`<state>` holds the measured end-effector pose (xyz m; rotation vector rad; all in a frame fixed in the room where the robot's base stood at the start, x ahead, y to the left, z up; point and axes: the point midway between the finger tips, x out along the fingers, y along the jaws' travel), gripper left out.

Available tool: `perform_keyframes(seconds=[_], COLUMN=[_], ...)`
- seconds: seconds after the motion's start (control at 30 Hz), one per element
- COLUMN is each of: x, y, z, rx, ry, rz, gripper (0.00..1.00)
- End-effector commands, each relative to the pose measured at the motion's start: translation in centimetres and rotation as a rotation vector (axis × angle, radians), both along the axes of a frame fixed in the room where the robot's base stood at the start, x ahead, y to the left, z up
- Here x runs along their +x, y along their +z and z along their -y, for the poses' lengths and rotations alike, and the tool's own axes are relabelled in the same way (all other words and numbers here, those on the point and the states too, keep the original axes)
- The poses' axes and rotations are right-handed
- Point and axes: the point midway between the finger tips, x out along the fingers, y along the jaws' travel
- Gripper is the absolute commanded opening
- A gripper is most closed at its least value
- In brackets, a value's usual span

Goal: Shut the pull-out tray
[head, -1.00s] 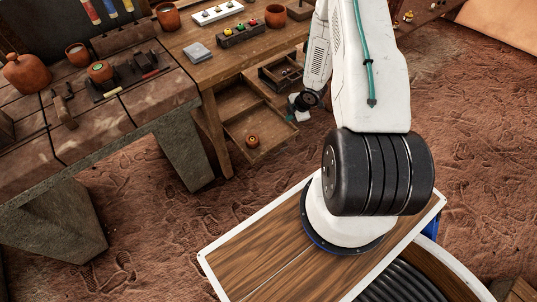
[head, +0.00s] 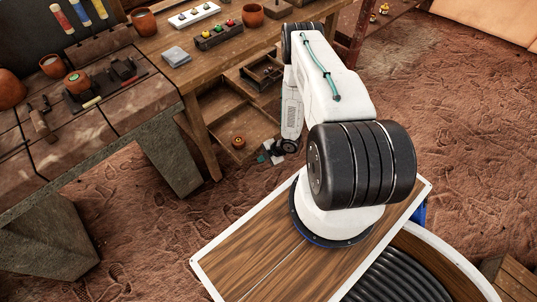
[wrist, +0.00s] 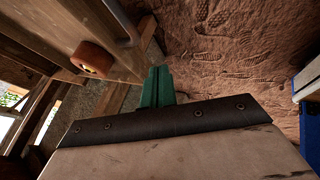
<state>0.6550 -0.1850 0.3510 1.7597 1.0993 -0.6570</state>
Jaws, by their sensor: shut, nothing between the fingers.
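The wooden pull-out tray (head: 243,122) stands out from under the workbench in the head view. A small orange-brown round piece (head: 238,142) lies in it near the front; it also shows at upper left in the wrist view (wrist: 93,60). My gripper (head: 268,157) is low, just off the tray's front right corner, partly hidden by my arm. In the wrist view its green fingers (wrist: 157,87) are together and empty, pointing at the ground just right of a wooden wall of the tray. I cannot tell whether they touch it.
The workbench (head: 160,40) carries pots, a grey block and button boxes. Another open compartment (head: 262,75) with dark items is behind the tray. A stone-legged bench (head: 150,115) stands at left. Bare earth floor (head: 450,110) lies open to the right.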

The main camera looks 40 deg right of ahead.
Motion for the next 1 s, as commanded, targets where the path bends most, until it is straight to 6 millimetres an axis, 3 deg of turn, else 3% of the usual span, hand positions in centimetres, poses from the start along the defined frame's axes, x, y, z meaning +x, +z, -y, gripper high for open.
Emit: perform_keyframes(seconds=[0.03,0.3,1.0], x=[0.4,3.9,5.2], y=[-0.9,-0.7,-0.6], z=[-0.6,-0.5,-0.6], rx=[0.000,-0.001,-0.001], ry=[0.003,0.000,0.002], rz=[-0.001,0.000,0.001], gripper=[0.00,0.00,0.00])
